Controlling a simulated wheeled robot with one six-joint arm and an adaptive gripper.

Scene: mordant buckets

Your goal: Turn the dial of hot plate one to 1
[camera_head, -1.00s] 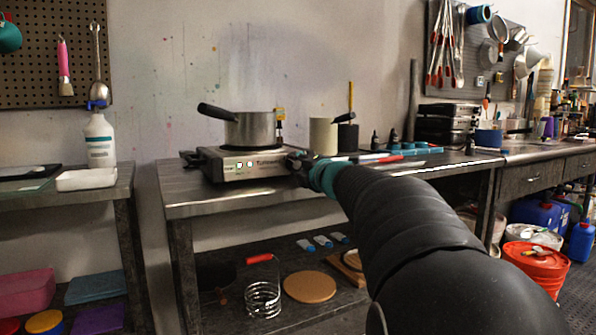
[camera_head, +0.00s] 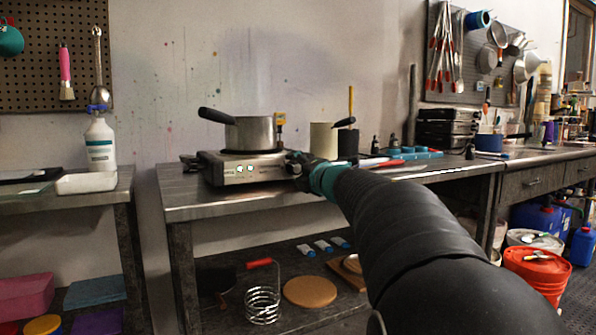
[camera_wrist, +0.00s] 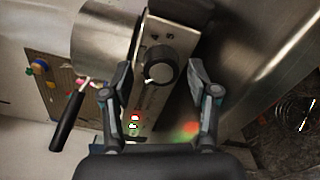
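The hot plate (camera_head: 232,172) stands on the metal bench with a steel saucepan (camera_head: 251,134) on top. Its front panel (camera_wrist: 147,115) crosses the wrist view, with small lit red and green indicators at one end. In the head view my gripper (camera_head: 296,165) is at the panel's right end and hides the dial.
The saucepan's black handle (camera_wrist: 66,123) points away from my fingers. A cream cylinder (camera_head: 323,140) and a black container (camera_head: 348,143) stand to the right of the hot plate. Blue trays (camera_head: 415,153) lie farther right. The bench in front of the hot plate is clear.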

